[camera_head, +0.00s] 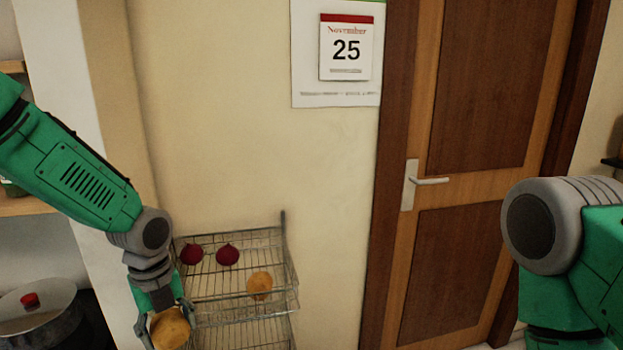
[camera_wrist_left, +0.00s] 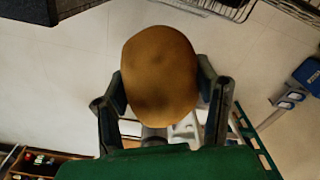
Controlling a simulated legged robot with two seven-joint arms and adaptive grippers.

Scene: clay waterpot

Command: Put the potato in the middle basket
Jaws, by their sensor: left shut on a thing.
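My left gripper (camera_head: 168,312) is shut on a round brown potato (camera_head: 170,328), at the left side of the wire basket rack. In the left wrist view the potato (camera_wrist_left: 159,75) sits between the two fingers of the left gripper (camera_wrist_left: 162,90). The top basket (camera_head: 240,252) holds two dark red vegetables (camera_head: 228,255) and one yellowish-brown round item (camera_head: 259,284). Below it is another wire basket (camera_head: 243,334), cut off by the bottom edge of the head view; its inside looks empty where it shows. My right gripper is out of view; only part of the right arm shows.
A wall and a calendar (camera_head: 346,48) are behind the rack. A wooden door (camera_head: 480,150) with a handle is to the right. The floor in front of the door is partly visible.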

